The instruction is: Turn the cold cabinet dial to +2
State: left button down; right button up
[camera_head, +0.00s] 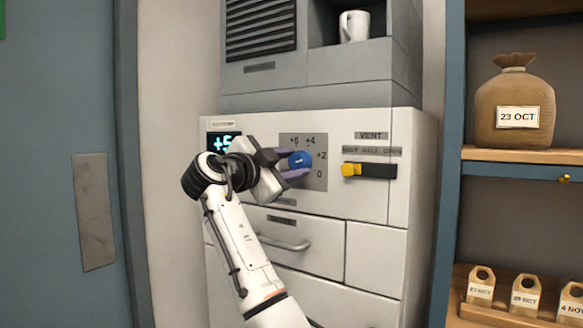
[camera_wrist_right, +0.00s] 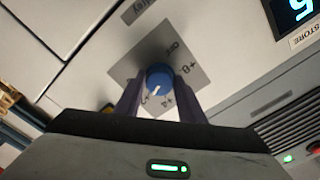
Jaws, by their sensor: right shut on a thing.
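The cold cabinet dial is a blue round knob (camera_head: 299,158) with a short white pointer line, on a grey plate (camera_head: 318,180) marked +6, +4, +2 and 0. In the right wrist view the knob (camera_wrist_right: 160,71) sits between the two dark fingers of my right gripper (camera_wrist_right: 157,83), which is shut on it. In the head view my right gripper (camera_head: 293,163) reaches the knob from the left. In the wrist view the pointer lies on the side of the +4 and +2 marks; its exact reading is unclear. My left gripper is not in view.
A lit display (camera_head: 223,142) left of the dial reads about +5, partly covered by my right arm. A vent slider with a yellow knob (camera_head: 348,170) is to the right. Drawers with a handle (camera_head: 285,243) are below. A shelf (camera_head: 520,155) with a sack (camera_head: 515,95) stands at far right.

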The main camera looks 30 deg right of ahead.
dwell(0.4)
jog(key=o, duration=1)
jog(key=shift+o, duration=0.2)
jog(key=b+v, duration=0.1)
jog(key=v, duration=0.9)
jog(key=shift+b, duration=0.35)
jog(key=shift+s+a, duration=0.1)
